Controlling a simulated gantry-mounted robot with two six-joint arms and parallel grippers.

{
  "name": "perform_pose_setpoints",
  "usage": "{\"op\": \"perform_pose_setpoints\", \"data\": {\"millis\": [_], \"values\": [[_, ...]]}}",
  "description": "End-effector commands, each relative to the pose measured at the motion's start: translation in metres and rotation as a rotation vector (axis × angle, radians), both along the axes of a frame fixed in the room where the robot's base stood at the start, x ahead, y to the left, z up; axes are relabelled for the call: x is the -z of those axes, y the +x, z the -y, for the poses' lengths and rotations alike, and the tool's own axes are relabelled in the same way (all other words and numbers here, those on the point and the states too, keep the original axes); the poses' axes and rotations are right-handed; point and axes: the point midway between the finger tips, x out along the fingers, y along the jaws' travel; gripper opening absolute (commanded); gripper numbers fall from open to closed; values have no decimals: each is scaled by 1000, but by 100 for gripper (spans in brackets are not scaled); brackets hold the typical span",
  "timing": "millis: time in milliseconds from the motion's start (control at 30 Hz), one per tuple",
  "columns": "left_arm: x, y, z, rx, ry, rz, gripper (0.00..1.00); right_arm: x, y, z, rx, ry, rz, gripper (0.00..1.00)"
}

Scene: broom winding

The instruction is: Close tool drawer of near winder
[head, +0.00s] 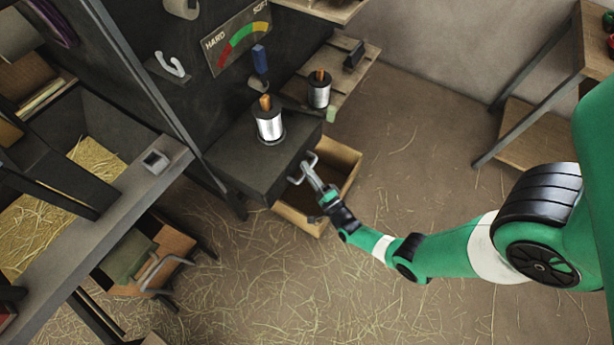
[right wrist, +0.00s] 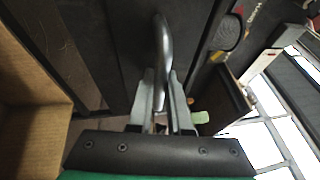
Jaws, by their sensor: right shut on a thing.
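A dark drawer-like box (head: 243,150) juts out from the dark winder panel, with a metal spool (head: 268,124) above it. Its front carries a curved metal handle (head: 300,165), which also shows in the right wrist view (right wrist: 162,45). My right gripper (head: 312,172) is at this handle; in the right wrist view its fingers (right wrist: 160,95) are shut on the bar. How far the drawer stands out is hard to tell. My left gripper is not in view.
An open cardboard box (head: 342,165) stands below the drawer front. A slatted shelf (head: 352,82) with another spool (head: 319,92) is behind. The straw-strewn floor is clear at centre.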

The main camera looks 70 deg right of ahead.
Motion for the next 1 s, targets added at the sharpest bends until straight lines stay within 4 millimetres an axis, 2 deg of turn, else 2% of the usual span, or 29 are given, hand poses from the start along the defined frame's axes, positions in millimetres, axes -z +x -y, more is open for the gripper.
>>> {"op": "perform_pose_setpoints", "data": {"millis": [167,200,333,367,767,867,1000], "values": [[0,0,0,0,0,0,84,2,1,-2,-5,1,-6,0],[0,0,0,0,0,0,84,2,1,-2,-5,2,-6,21],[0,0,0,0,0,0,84,2,1,-2,-5,1,-5,44],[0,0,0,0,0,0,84,2,1,-2,-5,1,-5,47],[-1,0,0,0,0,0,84,2,-4,-5,-6,1,-5,47],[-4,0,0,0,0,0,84,4,-17,-14,-6,3,-6,47],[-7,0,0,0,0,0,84,10,-43,-33,-9,4,-8,47]]}}
